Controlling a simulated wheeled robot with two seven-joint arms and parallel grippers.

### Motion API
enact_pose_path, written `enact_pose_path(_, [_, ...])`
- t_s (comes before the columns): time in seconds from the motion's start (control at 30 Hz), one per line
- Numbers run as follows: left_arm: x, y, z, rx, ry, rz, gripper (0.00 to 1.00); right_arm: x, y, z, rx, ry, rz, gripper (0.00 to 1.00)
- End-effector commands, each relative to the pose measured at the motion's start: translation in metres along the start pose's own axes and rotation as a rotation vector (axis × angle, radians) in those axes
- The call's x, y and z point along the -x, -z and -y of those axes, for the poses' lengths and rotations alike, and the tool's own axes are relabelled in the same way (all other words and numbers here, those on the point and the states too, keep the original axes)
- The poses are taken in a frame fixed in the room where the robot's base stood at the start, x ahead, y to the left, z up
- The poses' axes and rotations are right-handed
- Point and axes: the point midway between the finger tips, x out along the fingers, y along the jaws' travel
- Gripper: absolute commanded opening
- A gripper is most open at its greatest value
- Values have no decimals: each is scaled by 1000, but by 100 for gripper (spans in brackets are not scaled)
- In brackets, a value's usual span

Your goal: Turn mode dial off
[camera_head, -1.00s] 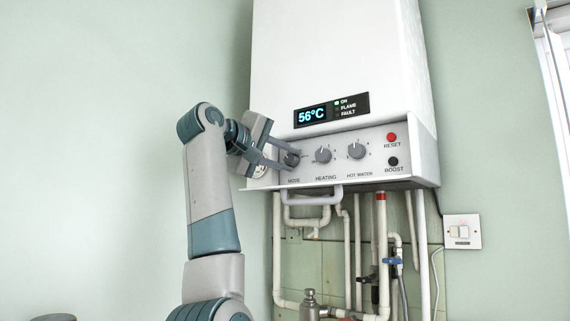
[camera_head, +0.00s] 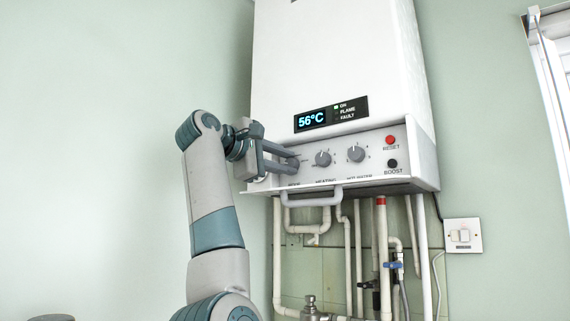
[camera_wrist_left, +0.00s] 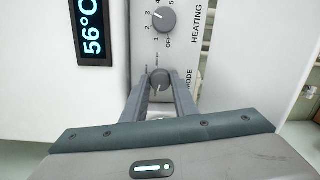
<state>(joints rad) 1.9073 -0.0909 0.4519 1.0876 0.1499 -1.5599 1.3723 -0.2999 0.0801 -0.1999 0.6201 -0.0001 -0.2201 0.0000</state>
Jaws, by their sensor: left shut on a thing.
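The mode dial (camera_wrist_left: 160,82) is a grey round knob above the MODE label on the boiler's control panel; it shows between the fingers in the left wrist view. In the head view my left gripper (camera_head: 291,164) reaches it from the left and its fingers largely hide the dial. In the left wrist view my left gripper (camera_wrist_left: 159,90) has one finger on each side of the dial and is shut on it. The dial's exact pointer position is hard to read. My right gripper is not in view.
The heating dial (camera_head: 322,158) and hot water dial (camera_head: 355,153) sit to the right, beside the red reset button (camera_head: 390,140) and black boost button (camera_head: 392,163). The display (camera_head: 312,120) reads 56°C with the ON light green. A grey handle-like bar (camera_head: 312,200) and pipes hang below.

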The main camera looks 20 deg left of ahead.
Motion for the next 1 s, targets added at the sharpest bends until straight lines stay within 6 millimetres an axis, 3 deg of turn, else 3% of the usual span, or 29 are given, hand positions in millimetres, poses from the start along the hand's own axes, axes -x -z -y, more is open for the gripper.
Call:
enact_pose_path(0.33, [0, 1, 1, 6, 2, 0, 3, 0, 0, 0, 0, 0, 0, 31])
enact_pose_path(0.37, [0, 1, 1, 6, 2, 0, 28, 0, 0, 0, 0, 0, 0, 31])
enact_pose_path(0.43, [0, 1, 1, 6, 2, 0, 44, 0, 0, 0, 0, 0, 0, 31])
enact_pose_path(0.8, [1, 0, 1, 4, 1, 0, 44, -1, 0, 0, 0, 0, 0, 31])
enact_pose_path(1.0, [14, 1, 2, 4, -2, 0, 44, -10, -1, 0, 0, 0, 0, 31])
